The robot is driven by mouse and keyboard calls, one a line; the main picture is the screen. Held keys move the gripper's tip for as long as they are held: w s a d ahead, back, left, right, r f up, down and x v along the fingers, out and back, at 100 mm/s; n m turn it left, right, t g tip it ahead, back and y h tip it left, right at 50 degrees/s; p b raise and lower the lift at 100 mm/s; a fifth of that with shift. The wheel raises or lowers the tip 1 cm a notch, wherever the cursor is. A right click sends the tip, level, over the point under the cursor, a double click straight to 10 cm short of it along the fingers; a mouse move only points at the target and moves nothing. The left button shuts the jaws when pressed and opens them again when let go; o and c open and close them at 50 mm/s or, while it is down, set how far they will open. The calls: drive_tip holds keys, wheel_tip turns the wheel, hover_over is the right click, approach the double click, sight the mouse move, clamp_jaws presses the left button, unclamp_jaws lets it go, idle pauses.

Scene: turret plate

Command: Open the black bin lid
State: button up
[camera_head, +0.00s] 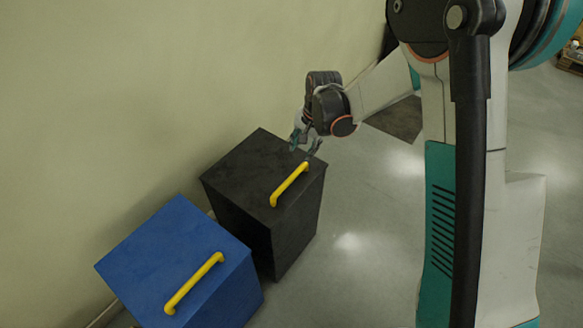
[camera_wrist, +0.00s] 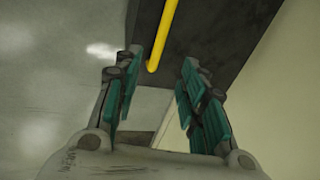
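The black bin (camera_head: 258,222) stands by the wall with its flat lid (camera_head: 245,165) shut. A yellow bar handle (camera_head: 289,185) runs along the lid's right side. My gripper (camera_head: 306,150) is over the far right end of the lid, near the far end of the handle. In the wrist view my gripper (camera_wrist: 158,72) is open, with its two green-padded fingers apart and nothing held. The handle (camera_wrist: 162,38) shows beyond and between the fingertips, against the dark lid (camera_wrist: 210,40). I cannot tell whether a finger touches the handle.
A blue bin (camera_head: 175,260) with its own yellow handle (camera_head: 194,283) stands close at the front left. The pale wall (camera_head: 130,90) is right behind both bins. Grey floor (camera_head: 360,230) is clear to the right of the black bin. A pallet (camera_head: 572,60) is far right.

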approach(291, 178)
drive_tip(key=shift+m+g, duration=0.3)
drive_tip(key=f+b, duration=0.1)
drive_tip(key=f, duration=0.2)
drive_tip(key=w+f+b, duration=0.1)
drive_tip(key=f+b, duration=0.1)
drive_tip(key=a+f+b, duration=0.1)
drive_tip(key=f+b, duration=0.1)
drive_tip(key=f, duration=0.1)
drive_tip(key=shift+w+a+f, duration=0.15)
drive_tip(key=shift+w+f, duration=0.15)
drive_tip(key=shift+w, duration=0.05)
drive_tip(key=shift+c, duration=0.6)
clamp_jaws()
